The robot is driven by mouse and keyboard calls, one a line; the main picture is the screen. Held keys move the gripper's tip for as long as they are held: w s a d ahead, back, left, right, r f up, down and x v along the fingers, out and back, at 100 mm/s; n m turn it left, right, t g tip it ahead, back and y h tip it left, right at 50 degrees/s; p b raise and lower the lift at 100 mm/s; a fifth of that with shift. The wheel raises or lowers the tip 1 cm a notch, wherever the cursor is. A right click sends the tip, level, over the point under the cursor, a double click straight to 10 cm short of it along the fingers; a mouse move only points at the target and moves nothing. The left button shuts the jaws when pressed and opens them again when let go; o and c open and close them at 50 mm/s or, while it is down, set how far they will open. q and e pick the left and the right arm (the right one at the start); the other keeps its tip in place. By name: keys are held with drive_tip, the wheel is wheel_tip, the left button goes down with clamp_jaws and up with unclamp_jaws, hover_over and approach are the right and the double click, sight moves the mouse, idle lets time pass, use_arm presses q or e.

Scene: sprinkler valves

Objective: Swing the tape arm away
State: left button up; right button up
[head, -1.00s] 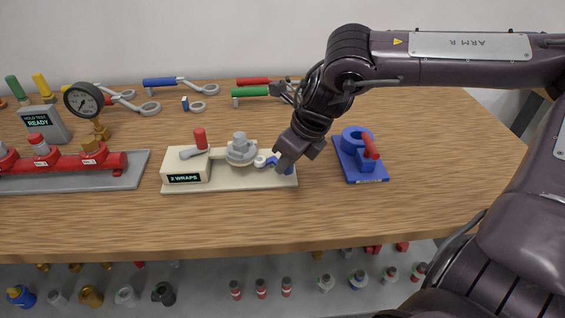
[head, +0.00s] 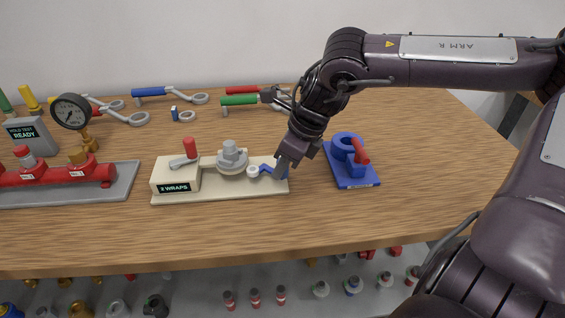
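The wrapping station is a cream block and base plate (head: 215,190) with a small display reading "2 WRAPS". A grey fitting (head: 232,158) stands on its round holder in the middle of the plate. The tape arm (head: 267,169) is short and blue, with a white roll (head: 253,171) at its left end, close beside the holder. My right gripper (head: 281,168) points down at the arm's right end, with blue showing on both sides of its grey finger. Its far finger is hidden, so its opening and grip are unclear. My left gripper is not in view.
A blue stand with a red handle (head: 361,152) is close to the right of my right gripper. Coloured-handled wrenches lie along the back. Bare wood is in front.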

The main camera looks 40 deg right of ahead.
drive_tip(key=o, duration=0.5)
drive_tip(key=shift+c, duration=0.2)
drive_tip(key=v, duration=0.7)
drive_tip(key=shift+r, duration=0.35)
drive_tip(key=shift+s+d, duration=0.1)
drive_tip(key=shift+d, duration=0.05)
